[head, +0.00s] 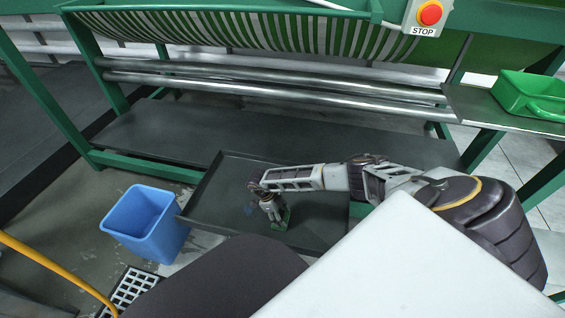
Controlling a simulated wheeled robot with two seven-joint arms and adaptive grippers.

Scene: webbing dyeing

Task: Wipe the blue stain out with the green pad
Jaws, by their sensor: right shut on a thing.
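The green pad (281,221) is in my right gripper (275,212), low over the dark tray (318,173). My right gripper is shut on the pad, and its fingers hide part of it. I cannot tell whether the pad touches the tray's floor. The blue stain (249,208) shows as a small faint patch on the tray, just left of the gripper. The forearm may hide more of it. My left gripper does not show.
A blue bin (146,222) stands left of the tray, with a floor grate (133,287) below it. Steel rollers (270,84) and a green frame run behind the tray. A green container (530,95) sits on the right shelf. A yellow hose (55,268) lies at left.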

